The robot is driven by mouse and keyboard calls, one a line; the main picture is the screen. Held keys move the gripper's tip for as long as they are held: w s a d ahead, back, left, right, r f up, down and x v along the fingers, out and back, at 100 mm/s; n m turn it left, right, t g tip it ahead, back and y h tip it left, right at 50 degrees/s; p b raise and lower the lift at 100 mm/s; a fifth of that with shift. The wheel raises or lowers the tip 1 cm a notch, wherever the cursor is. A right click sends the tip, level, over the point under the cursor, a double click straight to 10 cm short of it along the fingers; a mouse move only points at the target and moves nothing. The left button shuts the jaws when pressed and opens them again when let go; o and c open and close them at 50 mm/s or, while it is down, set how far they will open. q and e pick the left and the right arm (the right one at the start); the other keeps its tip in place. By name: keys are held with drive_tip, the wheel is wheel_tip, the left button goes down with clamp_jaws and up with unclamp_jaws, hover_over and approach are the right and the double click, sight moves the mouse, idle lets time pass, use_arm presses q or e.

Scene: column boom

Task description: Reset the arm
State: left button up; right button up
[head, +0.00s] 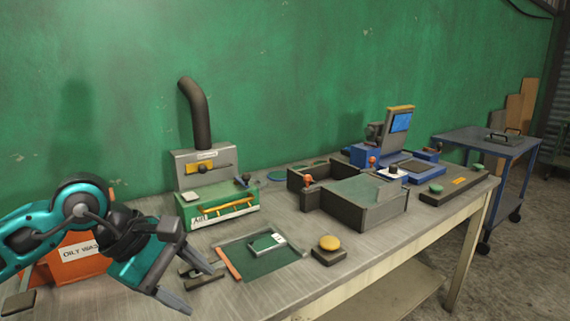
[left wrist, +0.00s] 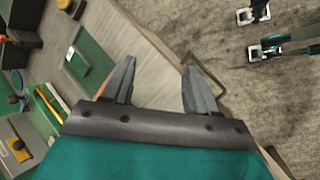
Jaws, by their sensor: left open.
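My left arm comes in from the left in the head view. Its left gripper (head: 200,290) is open and empty, above the bench's front left part, with the jaws pointing down and to the right. In the left wrist view the two fingers of the left gripper (left wrist: 158,66) stand wide apart with nothing between them, over the bench's front edge. My right gripper cannot be made out in either view.
The bench (head: 330,268) carries a green mat (head: 268,264), a yellow-topped button (head: 330,243), a grey open box (head: 385,217) and a green machine (head: 217,206) with a pipe. An orange bin (head: 75,262) is behind my left arm. A blue cart (head: 490,146) stands right.

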use_arm(q)
drive_tip(key=s+d+r+n+g+h, duration=0.1)
drive_tip(key=s+d+r+n+h, duration=0.15)
drive_tip(key=d+h, duration=0.5)
drive_tip(key=d+r+n+t+h, duration=0.5)
drive_tip(key=r+n+t+h, duration=0.25)
drive_tip(key=r+n, duration=0.4)
drive_tip(key=w+a+f+n+t+y, duration=0.2)
drive_tip(key=a+f+n+t+y, duration=0.35)
drive_tip(key=n, duration=0.85)
drive_tip(key=w+a+f+n+t+y, duration=0.25)
drive_tip(key=a+n+t+y, duration=0.4)
drive_tip(key=n+y, duration=0.6)
drive_tip(key=s+a+f+n+g+y, duration=0.3)
drive_tip(key=a+f+n+g, duration=0.25)
drive_tip(key=f+n, duration=0.45)
drive_tip(key=s+f+n+g, duration=0.7)
drive_tip(key=s+f+g, duration=0.5)
drive_tip(key=s+f, duration=0.65)
drive_tip(key=w+d+f+t+h, duration=0.1)
drive_tip(key=w+d+f+t, duration=0.1)
drive_tip(key=w+f+t, duration=0.4)
drive_tip(key=shift+f+t+h, duration=0.3)
drive_tip(key=shift+f+t, duration=0.3)
drive_tip(key=shift+f, duration=0.15)
drive_tip(key=shift+w+m, duration=0.1)
drive_tip(key=shift+m, duration=0.15)
